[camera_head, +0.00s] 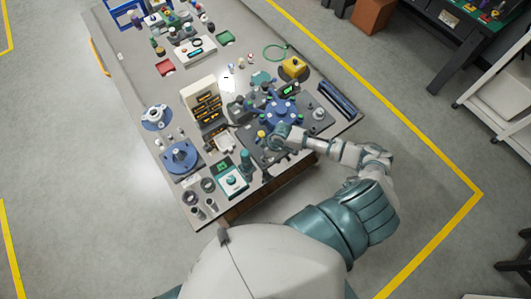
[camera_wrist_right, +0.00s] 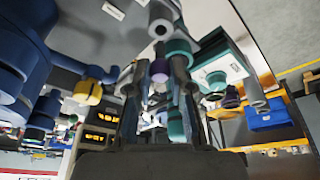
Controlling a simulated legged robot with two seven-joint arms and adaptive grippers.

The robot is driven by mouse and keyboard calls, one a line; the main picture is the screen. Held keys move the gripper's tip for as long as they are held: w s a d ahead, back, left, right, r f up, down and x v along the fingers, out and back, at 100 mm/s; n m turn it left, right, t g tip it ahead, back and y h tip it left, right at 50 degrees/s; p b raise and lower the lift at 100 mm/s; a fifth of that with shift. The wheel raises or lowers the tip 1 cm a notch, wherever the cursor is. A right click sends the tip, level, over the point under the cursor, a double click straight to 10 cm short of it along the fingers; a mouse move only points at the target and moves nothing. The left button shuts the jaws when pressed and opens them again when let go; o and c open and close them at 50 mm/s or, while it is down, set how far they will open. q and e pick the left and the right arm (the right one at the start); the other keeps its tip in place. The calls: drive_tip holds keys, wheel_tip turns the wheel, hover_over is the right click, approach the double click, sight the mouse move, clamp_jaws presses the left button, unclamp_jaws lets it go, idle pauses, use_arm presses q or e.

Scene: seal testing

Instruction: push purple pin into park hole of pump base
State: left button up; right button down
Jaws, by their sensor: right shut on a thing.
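My right gripper (camera_head: 281,136) reaches in from the lower right, over the front side of the blue pump assembly (camera_head: 283,112) on its dark base plate (camera_head: 258,155). In the right wrist view my right gripper (camera_wrist_right: 159,82) is shut on the purple pin (camera_wrist_right: 159,71), whose purple part shows between the two fingers. Blue pump parts (camera_wrist_right: 18,60) stand to the left there. The park hole cannot be made out, and I cannot tell whether the pin touches the base. In the head view the pin is hidden by the hand. My left gripper is not in view.
A teal-topped white box (camera_head: 233,181) and a green cylinder (camera_head: 246,158) stand close left of the hand. A cream rack (camera_head: 203,101) stands behind them. Blue flanged parts (camera_head: 181,158) are at the left edge.

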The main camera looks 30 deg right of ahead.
drive_tip(key=shift+f, duration=0.2)
drive_tip(key=shift+f+b, duration=0.6)
drive_tip(key=shift+f, duration=0.35)
drive_tip(key=shift+f, duration=0.15)
drive_tip(key=shift+f, duration=0.5)
drive_tip(key=shift+f+b, duration=0.45)
drive_tip(key=shift+f, duration=0.15)
idle(0.8)
drive_tip(key=c, duration=1)
unclamp_jaws()
drive_tip(key=shift+o, duration=0.2)
drive_tip(key=shift+r, duration=0.1)
